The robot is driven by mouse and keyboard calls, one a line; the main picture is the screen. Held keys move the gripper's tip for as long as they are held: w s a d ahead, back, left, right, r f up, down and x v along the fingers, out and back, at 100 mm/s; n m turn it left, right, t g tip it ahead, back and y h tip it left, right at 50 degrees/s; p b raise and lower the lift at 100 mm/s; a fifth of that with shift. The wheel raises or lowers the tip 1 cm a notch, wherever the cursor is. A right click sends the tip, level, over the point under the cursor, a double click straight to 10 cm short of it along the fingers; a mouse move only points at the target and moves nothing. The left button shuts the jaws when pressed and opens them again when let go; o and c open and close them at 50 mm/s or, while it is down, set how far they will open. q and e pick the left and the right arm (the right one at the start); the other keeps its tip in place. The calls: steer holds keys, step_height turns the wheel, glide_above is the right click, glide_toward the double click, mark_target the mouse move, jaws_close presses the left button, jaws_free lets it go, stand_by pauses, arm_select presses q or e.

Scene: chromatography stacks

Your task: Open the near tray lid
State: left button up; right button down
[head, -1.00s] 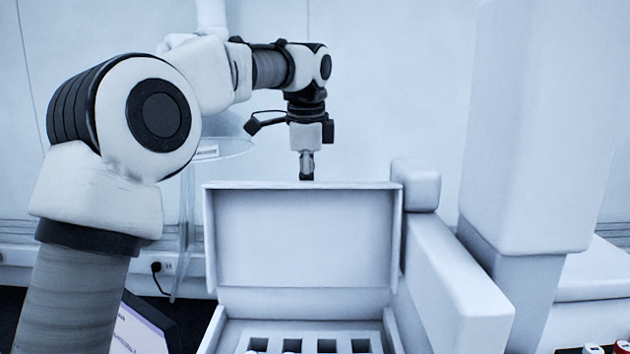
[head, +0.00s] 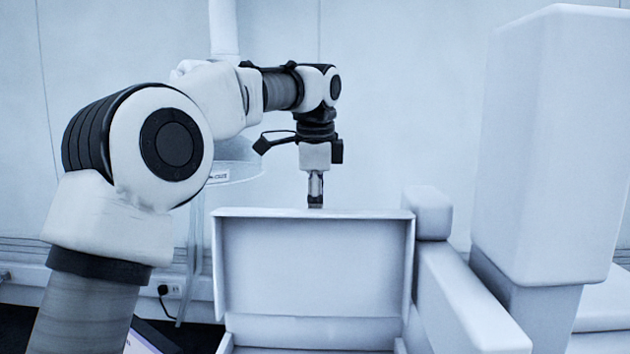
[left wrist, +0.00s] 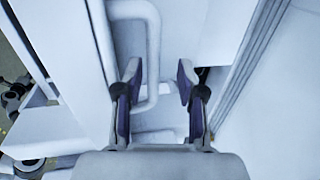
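The near tray lid (head: 315,268) is a white, box-shaped lid standing upright and open on its white tray (head: 225,344), with its hollow inner side facing me. The tray's inside is below the head view's lower edge. My left gripper (head: 315,205) points down at the lid's top edge, apparently behind it; the head view does not settle whether they touch. In the left wrist view, my left gripper (left wrist: 158,80) has its two dark fingers spread apart, with nothing clearly held. A white bent bar (left wrist: 154,45) passes between and beyond them. My right gripper is not in view.
A long white block (head: 470,300) runs along the lid's right side, with a tall white column (head: 550,150) beyond it. A round clear-topped stand (head: 240,172) is behind my left arm. A pale wall closes the back.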

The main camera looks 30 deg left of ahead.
arm_select(q)
step_height(320, 180, up, 11)
steer(key=s, duration=0.2)
steer(key=shift+d+f, duration=0.2)
steer(key=shift+d, duration=0.25)
steer(key=shift+s, duration=0.1)
steer(key=shift+c, duration=0.3)
